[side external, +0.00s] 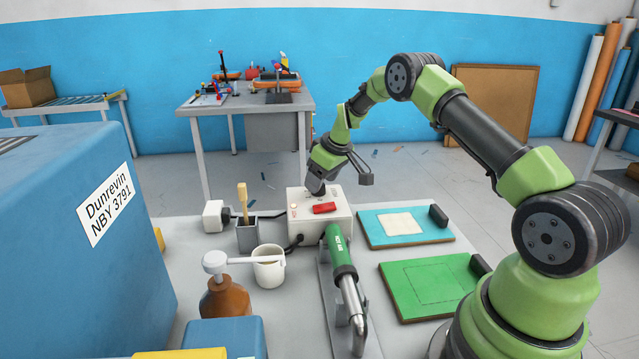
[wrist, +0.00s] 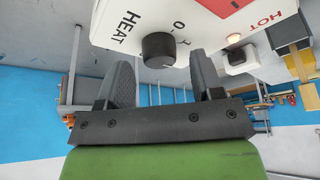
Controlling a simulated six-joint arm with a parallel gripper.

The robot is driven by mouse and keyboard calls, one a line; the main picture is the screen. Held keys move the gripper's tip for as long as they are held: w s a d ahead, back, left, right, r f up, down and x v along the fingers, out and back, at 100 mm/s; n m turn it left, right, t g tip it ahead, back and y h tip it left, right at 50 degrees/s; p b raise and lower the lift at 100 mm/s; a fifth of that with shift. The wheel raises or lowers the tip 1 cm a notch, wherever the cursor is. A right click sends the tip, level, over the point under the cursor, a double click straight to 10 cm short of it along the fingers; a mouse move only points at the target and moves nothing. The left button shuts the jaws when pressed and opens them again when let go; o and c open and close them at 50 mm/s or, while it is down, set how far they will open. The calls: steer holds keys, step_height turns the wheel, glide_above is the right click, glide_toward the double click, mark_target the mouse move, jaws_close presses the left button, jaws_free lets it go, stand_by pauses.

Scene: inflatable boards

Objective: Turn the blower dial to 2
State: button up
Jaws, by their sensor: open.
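The blower's control box (side external: 325,223) is white and stands on the table, with a red switch (side external: 325,208) on top. In the wrist view its black round dial (wrist: 158,50) sits by the printed word HEAT, a 0 mark and a partly hidden mark. The dial's pointer cannot be read. My gripper (wrist: 160,62) is open and empty, one finger to each side of the dial in the picture. Whether the fingertips reach around it or stop short is unclear. In the side view my gripper (side external: 318,188) is low over the box and hides the dial.
A green hot-air tool (side external: 340,252) rests on a stand before the box. A pale lamp (wrist: 234,38) is by the word HOT. A brush holder (side external: 246,237), white mug (side external: 268,270) and brown bottle (side external: 225,300) stand left; blue (side external: 380,240) and green boards (side external: 400,305) lie right.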

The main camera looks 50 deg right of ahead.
steer(key=shift+x, duration=0.9)
steer(key=c, duration=0.9)
steer(key=shift+a+m+h, duration=0.1)
steer(key=shift+m+h, duration=0.5)
steer(key=shift+m, duration=0.95)
steer(key=shift+a+m+h, duration=0.1)
steer(key=shift+m+h, duration=0.5)
steer(key=shift+m, duration=0.95)
steer(key=o, duration=0.9)
steer(key=shift+d, duration=0.1)
